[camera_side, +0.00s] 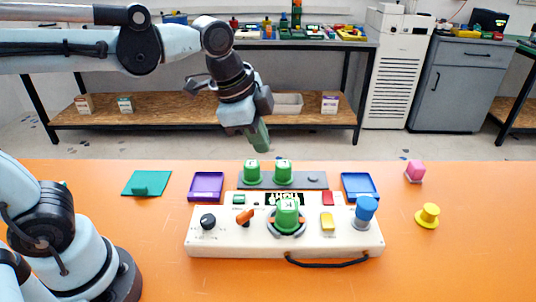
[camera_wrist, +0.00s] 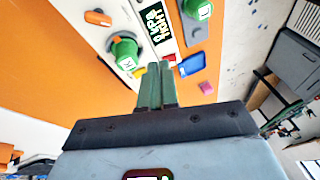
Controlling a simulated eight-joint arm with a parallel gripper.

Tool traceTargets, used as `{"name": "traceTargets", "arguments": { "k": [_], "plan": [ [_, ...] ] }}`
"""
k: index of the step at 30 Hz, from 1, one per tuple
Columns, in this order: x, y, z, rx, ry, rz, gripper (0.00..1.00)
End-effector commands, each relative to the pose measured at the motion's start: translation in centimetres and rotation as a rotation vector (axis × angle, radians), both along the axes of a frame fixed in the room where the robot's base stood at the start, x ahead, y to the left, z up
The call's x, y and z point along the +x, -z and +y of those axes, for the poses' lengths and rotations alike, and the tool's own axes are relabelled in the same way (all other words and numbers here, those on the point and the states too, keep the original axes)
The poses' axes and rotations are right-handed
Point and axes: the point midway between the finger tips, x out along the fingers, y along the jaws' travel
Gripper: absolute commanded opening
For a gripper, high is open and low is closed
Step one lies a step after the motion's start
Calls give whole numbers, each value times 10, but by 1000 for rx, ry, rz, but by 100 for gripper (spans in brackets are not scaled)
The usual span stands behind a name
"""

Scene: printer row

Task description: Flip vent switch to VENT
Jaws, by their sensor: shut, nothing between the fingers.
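A white control panel (camera_side: 210,240) lies on the orange table. An orange switch (camera_side: 245,216) sits on its left part, its lever slanting up to the right; it also shows at the upper left of the wrist view (camera_wrist: 98,18). The panel's lettering is too small to read, so I cannot tell which control is marked VENT. My gripper (camera_side: 265,148), with green fingers, is high above and behind the panel, apart from everything. In the wrist view its fingers (camera_wrist: 157,68) are together and empty.
The panel also carries a black knob (camera_side: 208,221), a green-capped piece (camera_side: 287,212), a yellow button (camera_side: 327,222) and a blue knob (camera_side: 366,208). Behind it are two green-capped pieces on a grey strip (camera_side: 314,187), a purple tray (camera_side: 207,186) and a blue tray (camera_side: 360,185).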

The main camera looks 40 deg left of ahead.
Motion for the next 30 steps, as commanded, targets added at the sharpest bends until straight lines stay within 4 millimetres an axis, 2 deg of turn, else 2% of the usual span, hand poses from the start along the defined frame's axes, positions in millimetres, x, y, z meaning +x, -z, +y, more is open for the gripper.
{"name": "traceTargets", "arguments": {
  "k": [9, 18, 24, 30],
  "plan": [
    [30, -14, -68, 190, 667, 129, 0],
    [41, -12, -123, 288, 1200, 219, 0],
    [41, -10, -139, 307, 1353, 242, 0],
    [41, -10, -140, 309, 1374, 245, 0]
  ]
}}
